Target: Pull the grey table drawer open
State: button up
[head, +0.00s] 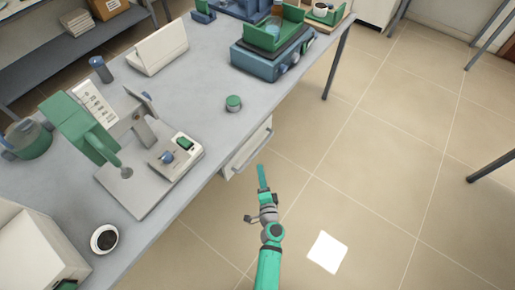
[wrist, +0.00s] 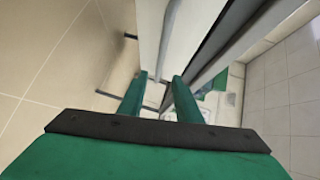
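The grey table's (head: 210,120) drawer (head: 262,133) has a pale front below the tabletop edge, with a grey bar handle (head: 252,153) across it. I cannot tell how far the drawer stands out. My gripper (head: 261,168) is just in front of the handle, near its lower end in the head view. In the wrist view, my two green fingers (wrist: 160,80) are apart, with a gap between them. The handle (wrist: 169,40) shows beyond the fingertips, its near end lining up with the gap. I see no contact with it.
On the table are a green-and-grey press (head: 90,125), a small green-lidded jar (head: 233,102), a blue device (head: 268,62) and a small cup (head: 104,238). A table leg (head: 336,65) stands beyond the drawer.

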jog(key=w+a+f, duration=0.1)
jog(key=w, duration=0.8)
jog(key=shift+w+a+f, duration=0.2)
jog(key=shift+w+a, duration=0.2)
